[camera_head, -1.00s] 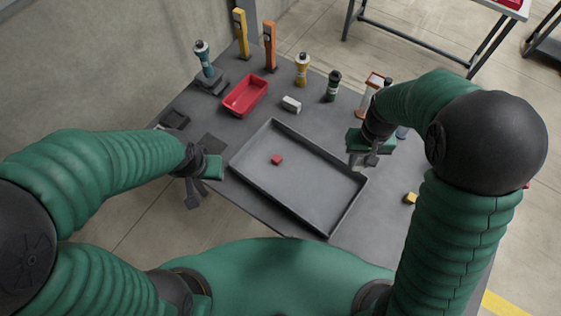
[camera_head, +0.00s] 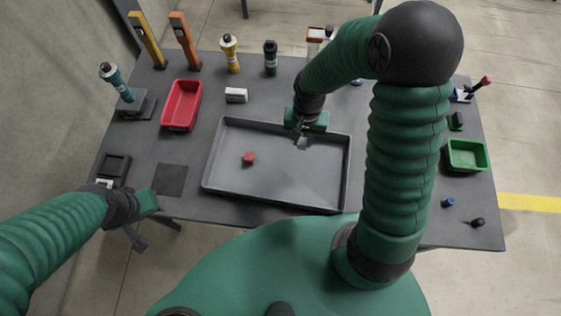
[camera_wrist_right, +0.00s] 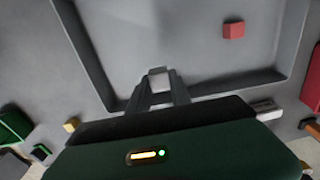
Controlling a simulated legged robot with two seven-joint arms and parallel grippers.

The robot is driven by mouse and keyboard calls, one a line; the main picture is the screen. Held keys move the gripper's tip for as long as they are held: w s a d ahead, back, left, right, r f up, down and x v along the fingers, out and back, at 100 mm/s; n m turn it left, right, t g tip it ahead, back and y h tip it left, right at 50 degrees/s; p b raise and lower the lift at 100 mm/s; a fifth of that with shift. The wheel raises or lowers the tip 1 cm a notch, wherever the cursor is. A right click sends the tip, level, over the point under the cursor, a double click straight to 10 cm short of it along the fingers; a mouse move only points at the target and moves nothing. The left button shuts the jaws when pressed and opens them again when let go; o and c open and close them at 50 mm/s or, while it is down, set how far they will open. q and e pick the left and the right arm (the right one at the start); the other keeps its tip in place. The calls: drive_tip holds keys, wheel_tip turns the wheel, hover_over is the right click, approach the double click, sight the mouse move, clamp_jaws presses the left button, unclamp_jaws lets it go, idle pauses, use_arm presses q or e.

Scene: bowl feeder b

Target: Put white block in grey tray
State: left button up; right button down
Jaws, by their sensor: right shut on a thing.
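The grey tray (camera_head: 335,190) lies in the middle of the table with a red block (camera_head: 249,158) in it. My right gripper (camera_head: 302,139) is over the tray's far right part, inside its rim. In the right wrist view its fingers (camera_wrist_right: 160,88) are shut on a small white block (camera_wrist_right: 158,73), held above the tray floor (camera_wrist_right: 185,35). The head view shows little of this block. My left gripper (camera_head: 136,228) is at the table's front left edge, away from the tray; its jaws do not show clearly.
Bottles and upright yellow and orange tools line the back. A green bin (camera_head: 466,155) is at the right. The tray floor is mostly clear.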

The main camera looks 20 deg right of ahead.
sight(298, 160)
drive_tip(key=f, duration=0.6)
drive_tip(key=a+f, duration=0.1)
drive_tip(key=f, duration=0.2)
drive_tip(key=shift+w+f+b, duration=0.1)
drive_tip(key=shift+f+b, duration=0.1)
drive_tip(key=shift+b, duration=0.15)
drive_tip(key=shift+d+f, duration=0.25)
drive_tip(key=shift+d, duration=0.1)
drive_tip(key=c, duration=1.6)
unclamp_jaws()
drive_tip(key=o, duration=0.4)
drive_tip(key=shift+a, duration=0.35)
drive_tip(key=shift+r, duration=0.1)
